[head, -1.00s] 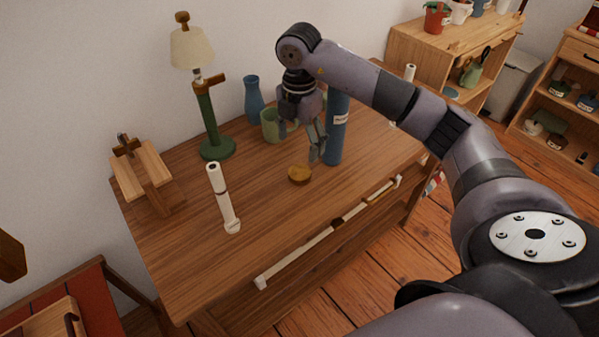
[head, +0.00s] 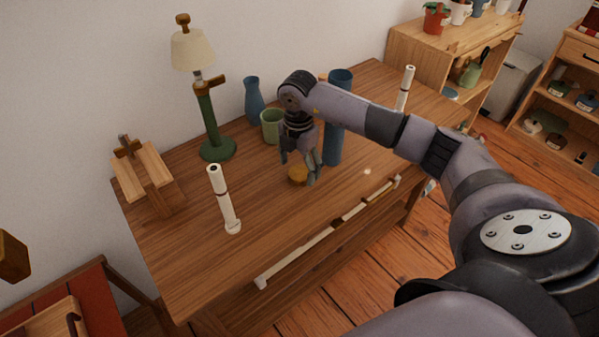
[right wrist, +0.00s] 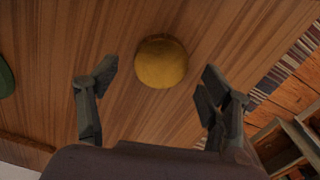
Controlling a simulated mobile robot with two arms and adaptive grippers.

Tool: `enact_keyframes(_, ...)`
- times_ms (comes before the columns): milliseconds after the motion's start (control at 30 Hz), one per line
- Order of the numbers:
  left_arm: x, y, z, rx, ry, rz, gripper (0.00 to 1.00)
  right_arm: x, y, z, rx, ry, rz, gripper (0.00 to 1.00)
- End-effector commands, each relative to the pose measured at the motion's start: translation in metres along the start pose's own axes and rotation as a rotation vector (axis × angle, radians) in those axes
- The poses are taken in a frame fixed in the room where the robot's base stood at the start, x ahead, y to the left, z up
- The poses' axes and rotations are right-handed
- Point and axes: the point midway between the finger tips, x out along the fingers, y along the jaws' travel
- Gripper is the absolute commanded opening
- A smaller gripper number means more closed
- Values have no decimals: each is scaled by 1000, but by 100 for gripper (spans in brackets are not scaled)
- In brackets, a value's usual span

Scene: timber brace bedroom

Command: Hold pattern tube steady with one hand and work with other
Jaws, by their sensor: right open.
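The blue pattern tube (head: 340,100) stands upright on the wooden table, just behind and right of my right gripper (head: 302,172). A round yellow-brown cap-like piece (head: 297,174) lies on the table below the gripper. In the right wrist view the round piece (right wrist: 161,61) sits between and ahead of the two fingertips (right wrist: 160,82), with a gap on each side. My right gripper is open and empty, pointing down. My left gripper is out of view.
On the table (head: 200,275) are a green lamp (head: 208,120), a blue vase (head: 253,100), a green cup (head: 271,126), a white post (head: 224,198) and a wooden stand (head: 148,175). A white rail (head: 310,243) runs along the front edge. The front left tabletop is clear.

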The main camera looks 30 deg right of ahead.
Motion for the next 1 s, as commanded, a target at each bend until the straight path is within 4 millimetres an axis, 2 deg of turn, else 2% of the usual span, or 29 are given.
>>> enact_keyframes(167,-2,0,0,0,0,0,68,18,-1,0,0,-1,-2,72)
enact_keyframes(533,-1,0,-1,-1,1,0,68,20,0,0,0,-1,0,72)
enact_keyframes(1000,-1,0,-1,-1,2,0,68,20,0,0,0,-1,0,40)
